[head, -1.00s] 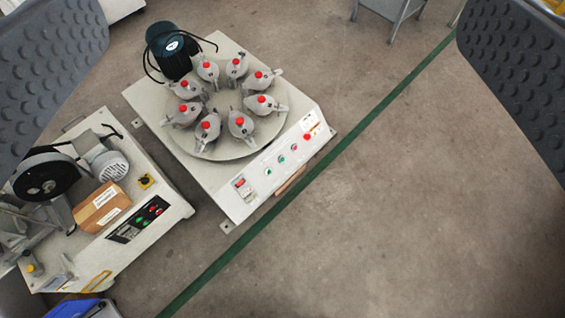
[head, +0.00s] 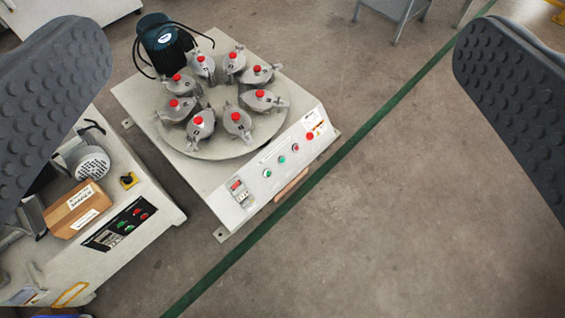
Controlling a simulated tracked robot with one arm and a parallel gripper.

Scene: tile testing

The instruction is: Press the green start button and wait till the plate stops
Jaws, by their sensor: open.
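The machine (head: 222,200) is a pale cabinet with a round plate (head: 212,105) carrying several grey jars (head: 238,125) with red knobs. Its sloped front panel bears a green button (head: 267,173), a second greenish button (head: 281,160), a small red button (head: 295,147) and a larger red button (head: 310,136). I cannot read which green one is marked start. My gripper (head: 282,60) is open and empty, its ridged grey fingers far apart at the left and right edges. The machine shows between them, well beyond the fingers, and nothing touches the buttons.
A second machine (head: 165,205) with its own dark button panel (head: 118,224) and a cardboard box (head: 78,208) stands at the left. A dark motor (head: 165,47) with a cable sits behind the plate. A green floor line (head: 350,150) passes the panel. The floor at right is clear.

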